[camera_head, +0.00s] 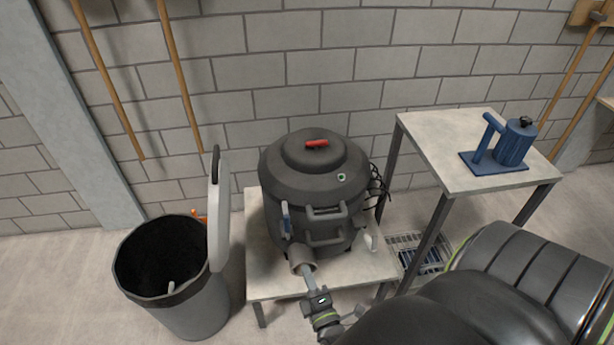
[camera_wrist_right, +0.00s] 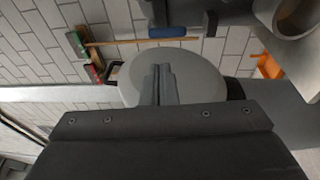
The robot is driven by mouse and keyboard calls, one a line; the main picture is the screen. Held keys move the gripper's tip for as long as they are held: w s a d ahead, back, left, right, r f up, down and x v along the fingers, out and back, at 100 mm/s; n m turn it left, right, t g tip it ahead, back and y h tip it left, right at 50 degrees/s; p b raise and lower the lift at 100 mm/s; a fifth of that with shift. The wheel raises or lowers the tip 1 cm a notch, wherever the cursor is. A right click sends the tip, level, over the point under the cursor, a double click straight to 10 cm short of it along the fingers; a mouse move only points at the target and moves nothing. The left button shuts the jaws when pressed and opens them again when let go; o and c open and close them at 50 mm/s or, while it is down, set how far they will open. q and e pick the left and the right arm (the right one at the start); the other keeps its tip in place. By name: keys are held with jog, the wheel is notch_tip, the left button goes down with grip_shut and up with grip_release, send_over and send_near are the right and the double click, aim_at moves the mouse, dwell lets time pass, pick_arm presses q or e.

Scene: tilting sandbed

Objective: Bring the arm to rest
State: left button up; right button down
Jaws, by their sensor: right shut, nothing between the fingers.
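My right arm comes in from the lower right in the head view. My right gripper (camera_head: 308,277) is shut and empty, in front of the short grey spout of the dark round vessel (camera_head: 312,180). Whether the fingertips touch the spout cannot be told from the head view. In the right wrist view the closed fingers (camera_wrist_right: 164,72) point at a round grey lid (camera_wrist_right: 198,75), with the spout's open ring (camera_wrist_right: 297,14) off to the upper right. My left gripper is not in view.
The vessel stands on a low pale table (camera_head: 277,288). A grey bin (camera_head: 190,310) with its lid (camera_head: 219,225) upright stands to the left. A taller table (camera_head: 440,135) at the right carries a blue pump (camera_head: 512,145). Wooden handles (camera_head: 180,75) lean on the block wall.

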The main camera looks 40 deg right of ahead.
jog(key=shift+f, duration=0.1)
jog(key=s+a+f+m+g+y, duration=0.1)
jog(key=s+f+m+g+y, duration=0.25)
jog(key=f, duration=0.65)
jog(key=s+a+f+m+g+y, duration=0.1)
jog(key=s+f+m+g, duration=0.25)
jog(key=s+f, duration=0.5)
jog(key=s+d+f+m+g, duration=0.1)
jog(key=s+f+m+g, duration=0.3)
jog(key=s, duration=0.5)
jog(key=s+d+f+m+g, duration=0.1)
jog(key=s+f+m+g, duration=0.2)
jog(key=s+f+g, duration=0.2)
jog(key=s+f+y, duration=0.1)
jog(key=s+f, duration=0.2)
jog(key=s, duration=0.2)
jog(key=shift+s+d+m, duration=0.3)
jog(key=shift+d+m, duration=0.1)
